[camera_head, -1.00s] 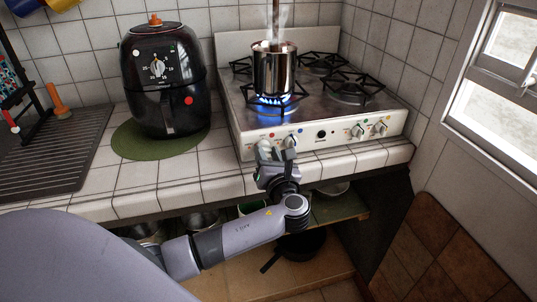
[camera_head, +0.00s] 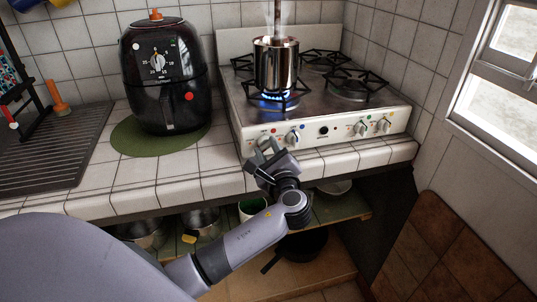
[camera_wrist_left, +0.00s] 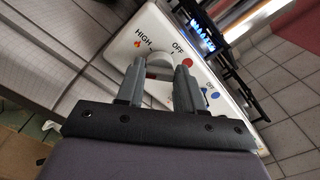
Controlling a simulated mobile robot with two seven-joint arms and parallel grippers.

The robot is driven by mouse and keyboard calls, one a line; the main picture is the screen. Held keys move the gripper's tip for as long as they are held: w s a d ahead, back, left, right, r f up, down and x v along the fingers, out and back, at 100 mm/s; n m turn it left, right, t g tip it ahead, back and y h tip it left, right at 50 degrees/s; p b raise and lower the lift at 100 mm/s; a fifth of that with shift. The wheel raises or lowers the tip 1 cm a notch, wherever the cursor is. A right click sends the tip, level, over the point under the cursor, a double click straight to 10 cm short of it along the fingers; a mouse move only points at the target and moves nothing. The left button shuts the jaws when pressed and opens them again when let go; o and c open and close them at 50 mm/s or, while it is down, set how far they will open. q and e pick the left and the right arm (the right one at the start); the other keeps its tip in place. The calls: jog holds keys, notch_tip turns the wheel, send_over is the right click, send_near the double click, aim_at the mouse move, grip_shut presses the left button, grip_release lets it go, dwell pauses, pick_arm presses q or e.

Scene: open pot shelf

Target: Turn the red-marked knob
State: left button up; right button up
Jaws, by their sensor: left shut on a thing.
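The red-marked knob (camera_wrist_left: 158,66) is a pale knob at the left end of the stove's front panel. In the left wrist view it sits between the two grey fingers, next to a red dot and the labels OFF and HIGH. My left gripper (camera_wrist_left: 157,82) is shut on this knob. In the head view my left gripper (camera_head: 263,158) is at the panel's left end and hides most of the knob. The stove (camera_head: 312,100) has a lit burner at the front left. My right gripper is not in view.
A steaming metal pot (camera_head: 276,65) stands over the blue flame. A blue-marked knob (camera_head: 293,138) is just right of my gripper. A black air fryer (camera_head: 163,75) stands on a green mat (camera_head: 128,142) to the left. Pots sit on the shelf below the counter.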

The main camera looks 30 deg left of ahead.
pick_arm(q)
jog(key=shift+s+f+n+b, duration=0.1)
jog(key=shift+f+n+b, duration=0.1)
jog(key=shift+n+b, duration=1.6)
jog(key=shift+n+p, duration=0.5)
jog(key=shift+n, duration=0.1)
jog(key=o, duration=1)
jog(key=shift+r, duration=0.1)
jog(key=shift+o, duration=0.2)
jog(key=v, duration=0.7)
jog(key=shift+b, duration=0.4)
